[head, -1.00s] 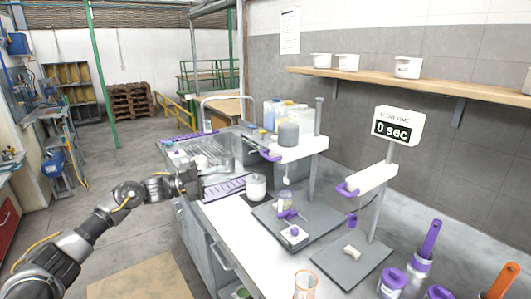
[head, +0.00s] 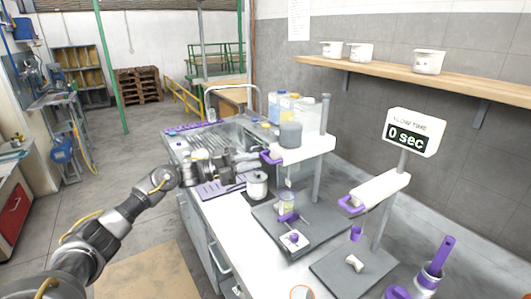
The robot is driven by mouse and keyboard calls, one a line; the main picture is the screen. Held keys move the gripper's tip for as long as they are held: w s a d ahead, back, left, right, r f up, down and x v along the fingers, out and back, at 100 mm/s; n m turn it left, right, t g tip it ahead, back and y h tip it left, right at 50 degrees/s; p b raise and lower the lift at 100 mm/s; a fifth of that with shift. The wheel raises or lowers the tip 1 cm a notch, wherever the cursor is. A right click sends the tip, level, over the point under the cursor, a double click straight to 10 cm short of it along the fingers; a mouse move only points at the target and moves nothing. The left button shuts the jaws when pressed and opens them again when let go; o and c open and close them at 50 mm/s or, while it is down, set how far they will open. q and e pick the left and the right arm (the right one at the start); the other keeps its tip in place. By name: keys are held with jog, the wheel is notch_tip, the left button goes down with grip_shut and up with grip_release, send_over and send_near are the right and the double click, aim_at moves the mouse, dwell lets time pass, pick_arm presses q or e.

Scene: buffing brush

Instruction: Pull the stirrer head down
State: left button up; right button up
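The nearer-to-sink stirrer stand has a white head (head: 304,149) on a grey post, raised above its dark base plate (head: 262,214). A purple handle (head: 271,157) sticks out at the head's left end. A grey cylindrical container (head: 290,135) stands on top of the head. A small jar (head: 287,201) stands on the base plate below the head. My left gripper (head: 246,164) is left of the purple handle, apart from it, over the sink side of the bench. Its fingers are small and dark against the sink, so I cannot tell whether they are open. My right gripper is out of view.
A second stand with a white head (head: 376,190) and a purple handle stands to the right, under a "0 sec" display (head: 414,132). A white pot (head: 257,184) stands just below my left gripper. Purple-handled tools (head: 440,256) stand at the lower right.

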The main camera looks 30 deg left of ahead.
aim_at(265, 158)
pick_arm(q)
jog(key=p+x, duration=0.1)
jog(key=x, duration=0.3)
jog(key=shift+d+r, duration=0.15)
jog(key=shift+w+d, duration=0.1)
grip_shut()
